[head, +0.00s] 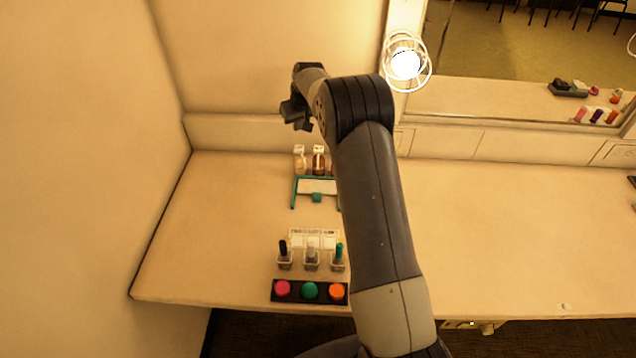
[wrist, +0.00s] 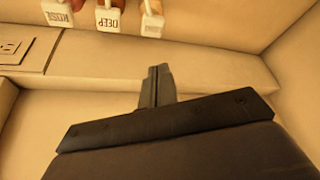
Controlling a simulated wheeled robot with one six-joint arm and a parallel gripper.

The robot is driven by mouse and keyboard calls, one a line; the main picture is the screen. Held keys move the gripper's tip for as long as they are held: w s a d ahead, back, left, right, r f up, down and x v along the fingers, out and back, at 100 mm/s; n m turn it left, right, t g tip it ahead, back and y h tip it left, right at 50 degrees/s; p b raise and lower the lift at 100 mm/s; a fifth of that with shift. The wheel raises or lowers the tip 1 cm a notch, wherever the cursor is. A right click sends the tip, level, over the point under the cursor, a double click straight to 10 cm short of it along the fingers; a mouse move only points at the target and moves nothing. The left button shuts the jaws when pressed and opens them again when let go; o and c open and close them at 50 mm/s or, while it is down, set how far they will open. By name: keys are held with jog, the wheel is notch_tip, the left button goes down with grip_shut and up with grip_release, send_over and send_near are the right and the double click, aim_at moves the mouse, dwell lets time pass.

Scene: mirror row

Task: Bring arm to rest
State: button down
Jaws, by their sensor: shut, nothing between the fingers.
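My arm rises from the bottom of the head view and bends at a dark elbow. My gripper (head: 294,118) hangs in the air above the back left of the counter (head: 235,230), near the back wall. In the wrist view, my gripper (wrist: 157,80) has its two dark fingers together, with nothing between them. It is apart from the labelled bottles (wrist: 108,14) at the top of that view. My forearm hides part of the counter and the right end of the bottle row.
Small bottles (head: 318,162) stand behind a teal-edged holder (head: 317,186). Nearer are several small clear cups (head: 311,262) with brushes or sticks and a dark strip with coloured discs (head: 310,290). A lit caged lamp (head: 405,64) sits beside the mirror (head: 490,60). The right counter is mostly clear.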

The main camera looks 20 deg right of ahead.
jog(key=shift+r, duration=0.3)
